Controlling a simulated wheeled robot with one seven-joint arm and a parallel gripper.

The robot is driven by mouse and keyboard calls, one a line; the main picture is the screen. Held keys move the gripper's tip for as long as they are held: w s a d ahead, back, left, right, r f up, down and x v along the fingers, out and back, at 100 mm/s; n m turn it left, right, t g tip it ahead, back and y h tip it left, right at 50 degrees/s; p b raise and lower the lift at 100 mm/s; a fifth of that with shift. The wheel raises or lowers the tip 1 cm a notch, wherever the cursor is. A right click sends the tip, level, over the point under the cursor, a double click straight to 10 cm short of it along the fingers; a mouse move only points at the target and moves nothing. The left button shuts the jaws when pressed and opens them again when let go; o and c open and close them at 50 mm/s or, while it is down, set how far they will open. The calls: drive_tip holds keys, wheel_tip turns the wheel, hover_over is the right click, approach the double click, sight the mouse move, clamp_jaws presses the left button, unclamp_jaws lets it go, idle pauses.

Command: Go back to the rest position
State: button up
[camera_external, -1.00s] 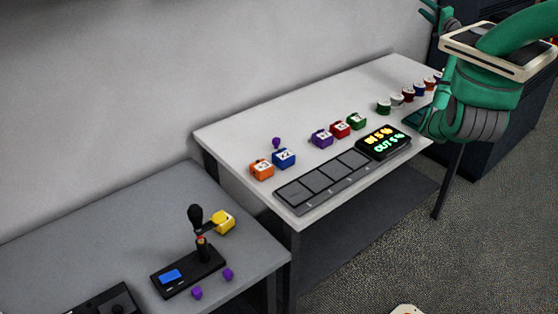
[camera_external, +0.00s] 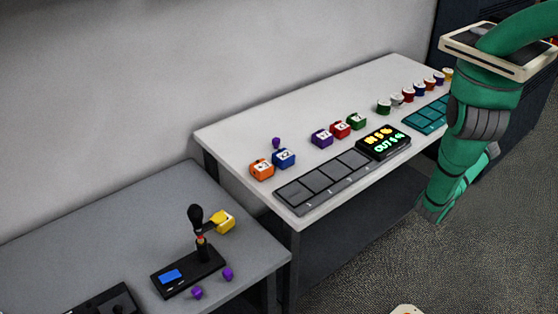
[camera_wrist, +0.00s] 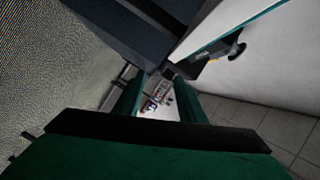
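My green gripper (camera_external: 432,212) hangs beside the front edge of the white table, at the right of the external view, pointing down. In the wrist view its two fingers (camera_wrist: 160,98) stand apart with nothing held between them. Through the gap the wrist view shows a pale surface with small coloured things, too small to tell apart.
The white table (camera_external: 235,131) holds several coloured blocks, a dark pad row (camera_external: 322,182), a lit display (camera_external: 383,141), a teal tray (camera_external: 427,117) and several spools. A grey table (camera_external: 90,235) bears a device (camera_external: 188,272) and a yellow block (camera_external: 222,221). Floor is clear in front.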

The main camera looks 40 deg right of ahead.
drive_tip(key=s+a+f+n, duration=0.4)
drive_tip(key=s+a+f, duration=0.15)
drive_tip(key=a, duration=0.45)
drive_tip(key=w+a+f+n+t+y, duration=0.1)
drive_tip(key=w+a+n+t+y, duration=0.4)
drive_tip(key=a, duration=1)
drive_tip(key=w+a+n+t, duration=0.1)
drive_tip(key=w+a+n, duration=0.65)
drive_tip(key=a, duration=0.85)
drive_tip(key=s+a+r+n+t+y, duration=0.1)
drive_tip(key=s+a+r+n+y, duration=0.1)
drive_tip(key=a, duration=1)
drive_tip(key=s+a+r+n+t+y, duration=0.2)
drive_tip(key=a+n+y, duration=0.3)
drive_tip(key=a, duration=0.7)
drive_tip(key=shift+r+n, duration=0.45)
drive_tip(key=shift+r, duration=0.35)
drive_tip(key=shift+o, duration=0.6)
drive_tip(key=s+a+r+n+y, duration=0.2)
drive_tip(key=a+r, duration=0.3)
drive_tip(key=a, duration=0.3)
drive_tip(key=shift+s+r+y, duration=0.15)
drive_tip(key=shift+s+y, duration=0.45)
drive_tip(key=shift+s, duration=0.25)
